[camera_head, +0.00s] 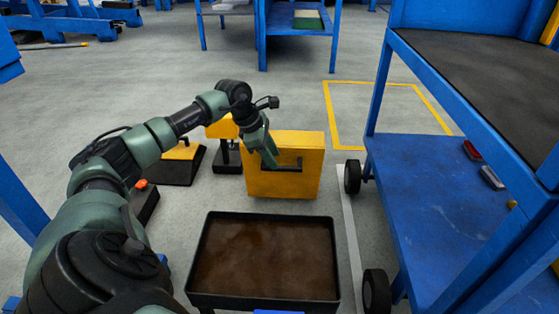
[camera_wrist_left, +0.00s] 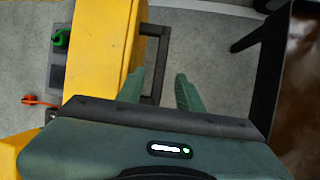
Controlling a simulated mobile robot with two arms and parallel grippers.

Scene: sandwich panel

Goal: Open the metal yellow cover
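The yellow metal cover (camera_head: 305,183) is a box-like panel standing upright in the middle of the head view. A black bar handle (camera_head: 288,168) sticks out from its front face. The cover (camera_wrist_left: 95,55) also fills the left part of the left wrist view, with the handle (camera_wrist_left: 157,62) on its right side. My left gripper (camera_head: 268,157) is at the handle. In the left wrist view its two green fingers (camera_wrist_left: 160,75) are apart, with the handle bar between them and a visible gap beside the right finger. My right gripper is not in view.
A black tray with a brown surface (camera_head: 265,212) stands in front of the cover. A blue cart with wheels (camera_head: 430,190) is on the right. A black-and-yellow block (camera_head: 175,170) is at the left. Grey floor lies between the cover and the tray.

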